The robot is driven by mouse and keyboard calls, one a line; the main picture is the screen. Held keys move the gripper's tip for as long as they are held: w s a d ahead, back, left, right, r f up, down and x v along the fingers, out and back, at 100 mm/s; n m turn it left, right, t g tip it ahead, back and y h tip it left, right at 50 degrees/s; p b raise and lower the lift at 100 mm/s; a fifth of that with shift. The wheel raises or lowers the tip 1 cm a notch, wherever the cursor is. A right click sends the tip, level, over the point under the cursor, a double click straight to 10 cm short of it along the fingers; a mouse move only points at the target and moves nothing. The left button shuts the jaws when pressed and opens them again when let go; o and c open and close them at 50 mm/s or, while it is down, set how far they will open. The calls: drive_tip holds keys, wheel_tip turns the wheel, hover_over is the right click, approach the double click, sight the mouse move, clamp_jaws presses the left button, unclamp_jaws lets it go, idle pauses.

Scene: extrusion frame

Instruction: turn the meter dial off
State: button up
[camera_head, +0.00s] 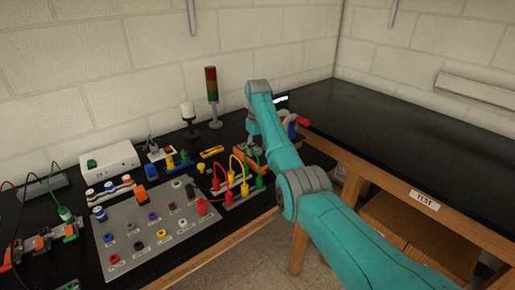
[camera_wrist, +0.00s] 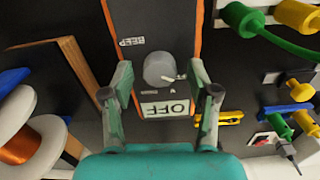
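The meter (camera_wrist: 150,25) is a dark body with orange sides, right in front of my gripper in the wrist view. Its grey round dial (camera_wrist: 157,68) has a white pointer mark toward the right and slightly down. An upside-down OFF label (camera_wrist: 166,109) sits just below the dial, and a BEEP label (camera_wrist: 131,42) is at upper left. My gripper (camera_wrist: 160,78) is open, one finger on each side of the dial, with visible gaps. In the head view, the orange-edged meter (camera_head: 246,157) shows partly under my arm's end.
In the wrist view, a copper-coloured spool (camera_wrist: 20,143) and a wooden edge (camera_wrist: 88,80) are at left. A yellow tool (camera_wrist: 229,117) and green and yellow plugs are at right. In the head view, a grey button panel (camera_head: 125,218) stands left and bare black bench (camera_head: 400,120) lies right.

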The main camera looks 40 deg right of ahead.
sight(257, 149)
drive_tip(key=shift+r, duration=0.1)
wheel_tip(257, 149, up, 6)
drive_tip(key=shift+r, duration=0.6)
idle(0.4)
